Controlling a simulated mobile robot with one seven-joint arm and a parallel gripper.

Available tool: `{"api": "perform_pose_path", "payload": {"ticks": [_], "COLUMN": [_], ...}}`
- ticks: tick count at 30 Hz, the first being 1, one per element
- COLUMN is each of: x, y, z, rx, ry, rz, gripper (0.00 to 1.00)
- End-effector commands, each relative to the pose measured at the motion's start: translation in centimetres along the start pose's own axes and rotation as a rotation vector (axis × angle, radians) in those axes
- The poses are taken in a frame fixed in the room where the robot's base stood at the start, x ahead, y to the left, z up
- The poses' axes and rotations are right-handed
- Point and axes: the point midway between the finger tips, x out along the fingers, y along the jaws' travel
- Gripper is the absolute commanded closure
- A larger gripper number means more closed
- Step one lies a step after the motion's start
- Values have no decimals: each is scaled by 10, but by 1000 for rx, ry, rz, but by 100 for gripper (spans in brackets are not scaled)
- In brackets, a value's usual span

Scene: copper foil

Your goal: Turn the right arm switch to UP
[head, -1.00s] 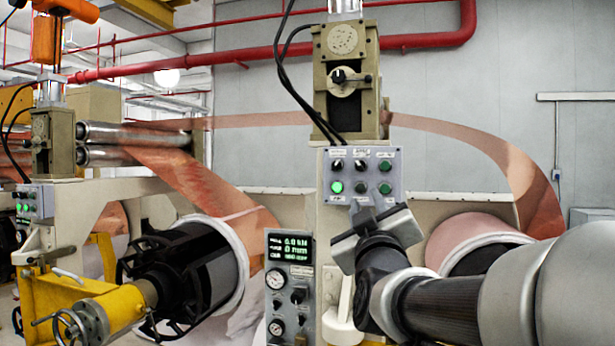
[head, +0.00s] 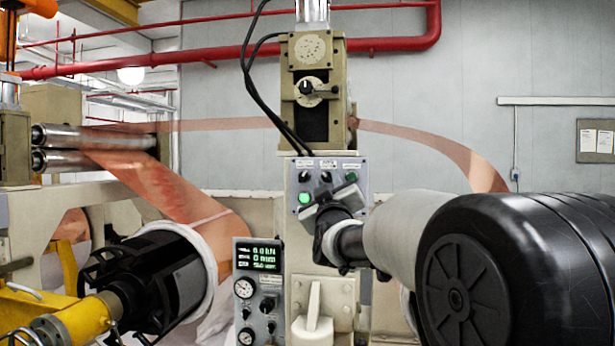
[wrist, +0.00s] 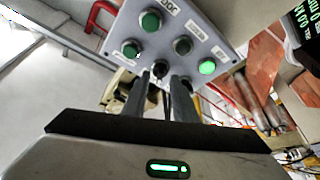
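A grey control panel (head: 311,166) has a row of knobs and buttons above a lower row with a lit green button (head: 304,198). The labels are too small to read, so I cannot confirm which one is the right arm switch. In the wrist view the panel (wrist: 228,48) appears turned over, with the lit button (wrist: 207,66) at right. My gripper (wrist: 165,76) is open, its two dark fingers reaching toward a black middle knob (wrist: 160,68) that shows between the fingertips. I cannot tell whether they touch it. In the head view my gripper (head: 332,200) covers the panel's lower right.
A gauge box with a green display (head: 259,254) stands left of the panel's column. A large black roll (head: 150,280) and copper foil (head: 165,185) are at left. A red pipe (head: 390,44) runs along the wall behind. Black cables (head: 262,95) hang above the panel.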

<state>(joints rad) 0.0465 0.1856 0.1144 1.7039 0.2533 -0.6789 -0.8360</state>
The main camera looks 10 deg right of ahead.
Motion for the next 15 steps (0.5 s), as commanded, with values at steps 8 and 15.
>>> {"api": "perform_pose_path", "payload": {"ticks": [8, 15], "x": [18, 18], "y": [0, 0], "z": [0, 0], "rx": [0, 0], "ry": [1, 0], "rz": [1, 1], "gripper": [74, 78]}}
